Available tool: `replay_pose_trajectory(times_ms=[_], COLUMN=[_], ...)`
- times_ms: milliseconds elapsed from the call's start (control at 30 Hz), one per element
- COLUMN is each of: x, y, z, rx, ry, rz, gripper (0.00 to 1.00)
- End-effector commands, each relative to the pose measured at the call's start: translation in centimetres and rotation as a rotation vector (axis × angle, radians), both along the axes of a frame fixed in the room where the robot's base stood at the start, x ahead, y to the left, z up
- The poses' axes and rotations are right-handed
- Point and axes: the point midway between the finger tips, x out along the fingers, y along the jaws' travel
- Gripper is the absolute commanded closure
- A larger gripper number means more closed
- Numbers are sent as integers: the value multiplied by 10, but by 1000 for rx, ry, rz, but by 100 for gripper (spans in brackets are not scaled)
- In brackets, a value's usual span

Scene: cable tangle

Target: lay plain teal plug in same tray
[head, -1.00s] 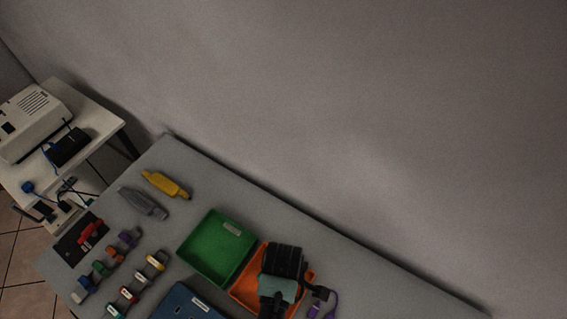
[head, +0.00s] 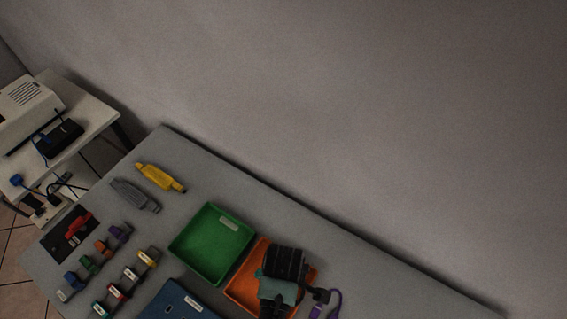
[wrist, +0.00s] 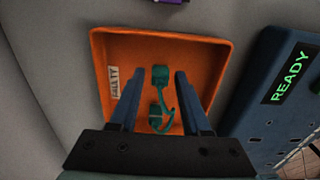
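An orange tray (wrist: 215,60) with a "FAULTY" label lies below my gripper in the wrist view. It also shows in the head view (head: 245,291), partly hidden by my arm. My gripper (wrist: 156,74) is open, its two blue fingers apart over the tray. Two teal blocks, an upper one (wrist: 160,73) and a lower one (wrist: 155,119), show between the fingers with a curled teal cable beside them. Neither finger visibly touches them. I cannot tell whether they are one plug or two, or whether the lower one rests on the tray floor.
A dark blue unit (wrist: 265,90) with a lit "READY" sign stands right of the tray in the wrist view. A green tray (head: 212,243) is beside the orange one. A purple cable piece (head: 333,304) lies close by. Several coloured plugs and a yellow tool (head: 160,177) lie leftward.

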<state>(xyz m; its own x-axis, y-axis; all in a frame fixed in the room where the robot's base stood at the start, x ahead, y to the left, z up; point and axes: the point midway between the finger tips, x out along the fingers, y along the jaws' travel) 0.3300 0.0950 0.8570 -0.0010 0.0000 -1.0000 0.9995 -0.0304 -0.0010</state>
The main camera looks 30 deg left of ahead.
Motion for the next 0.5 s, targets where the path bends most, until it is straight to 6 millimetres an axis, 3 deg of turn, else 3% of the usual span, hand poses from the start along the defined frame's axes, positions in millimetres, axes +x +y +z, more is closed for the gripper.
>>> replay_pose_trajectory(times_ms=[333, 500], x=[0, 1], y=[0, 0], z=[1, 15], rx=[0, 1], ry=[0, -3], rz=[0, 0], gripper=[41, 41])
